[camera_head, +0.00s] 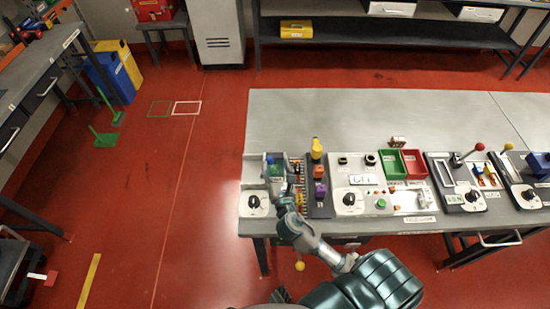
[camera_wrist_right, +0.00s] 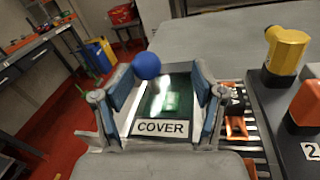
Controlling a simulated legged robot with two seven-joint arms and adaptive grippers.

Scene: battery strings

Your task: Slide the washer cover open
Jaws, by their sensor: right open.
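The washer cover (camera_wrist_right: 165,128) shows in the right wrist view as a panel with a "COVER" label and a green-tinted window. A blue ball knob (camera_wrist_right: 146,65) stands at its far left side. In the head view the knob (camera_head: 270,159) is at the left end of the table, by the washer unit's black dial (camera_head: 254,202). My right gripper (camera_wrist_right: 158,105) is open, its two fingers on either side of the cover's window, with the knob beyond and between them. Contact with the cover cannot be told. In the head view my right gripper (camera_head: 277,188) hides part of the unit. My left gripper is not in view.
A rack with a yellow-topped part (camera_head: 317,150) and orange and purple parts stands just right of the washer. Further right are a control panel (camera_head: 360,195), green and red bins (camera_head: 391,164), and levers. The table's back surface (camera_head: 350,115) is clear.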

